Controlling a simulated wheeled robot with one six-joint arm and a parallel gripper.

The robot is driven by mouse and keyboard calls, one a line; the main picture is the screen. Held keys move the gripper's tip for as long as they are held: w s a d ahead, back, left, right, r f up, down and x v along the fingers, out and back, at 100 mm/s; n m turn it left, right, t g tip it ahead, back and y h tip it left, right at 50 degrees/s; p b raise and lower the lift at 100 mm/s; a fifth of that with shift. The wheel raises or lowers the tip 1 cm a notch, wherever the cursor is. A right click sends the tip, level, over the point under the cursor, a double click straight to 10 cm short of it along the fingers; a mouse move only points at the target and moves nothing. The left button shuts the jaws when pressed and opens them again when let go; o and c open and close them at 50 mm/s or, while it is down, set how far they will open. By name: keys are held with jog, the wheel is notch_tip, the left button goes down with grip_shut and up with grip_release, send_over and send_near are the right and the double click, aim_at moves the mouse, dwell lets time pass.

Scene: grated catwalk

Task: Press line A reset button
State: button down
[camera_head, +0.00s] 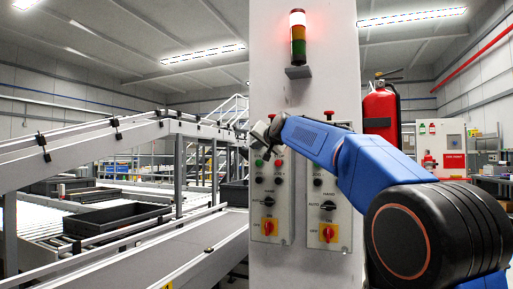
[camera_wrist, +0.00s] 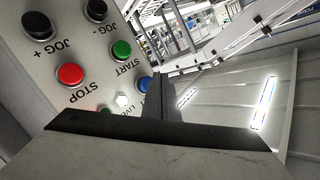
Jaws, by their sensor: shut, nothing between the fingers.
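Two grey control panels stand side by side on a pale column: the left panel (camera_head: 271,224) and the right panel (camera_head: 324,215). No line A label is readable. My gripper (camera_head: 262,133) is shut and empty in front of the left panel's upper part. In the wrist view the panel is upside down. A blue button (camera_wrist: 143,83) sits beside the dark fingers of my gripper (camera_wrist: 165,80); its label is hidden. Near it are a green START button (camera_wrist: 121,50), a red STOP button (camera_wrist: 71,75) and a white lamp (camera_wrist: 122,100). I cannot tell whether the fingers touch the blue button.
A signal tower (camera_head: 298,38) glows red at its top on the column. Black JOG buttons (camera_wrist: 38,25) and red-yellow rotary switches (camera_head: 269,228) share the panels. A conveyor (camera_head: 150,240) with a black tray lies left. A fire extinguisher (camera_head: 381,112) hangs right, behind my arm.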

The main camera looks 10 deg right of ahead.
jog(key=shift+w+d, duration=0.1)
dwell(0.7)
jog(key=shift+w+d, duration=0.2)
jog(key=shift+w, duration=0.05)
jog(key=shift+w+d, duration=0.45)
jog(key=shift+w, duration=0.2)
dwell(1.5)
dwell(0.3)
jog(key=shift+s+a, duration=0.7)
jog(key=shift+s, duration=0.3)
jog(key=shift+s+a, duration=0.1)
jog(key=s+a, duration=0.1)
jog(key=s, duration=0.1)
jog(key=s+a, duration=0.1)
jog(key=s, duration=0.1)
jog(key=shift+a, duration=0.4)
jog(key=shift+w, duration=0.1)
dwell(0.4)
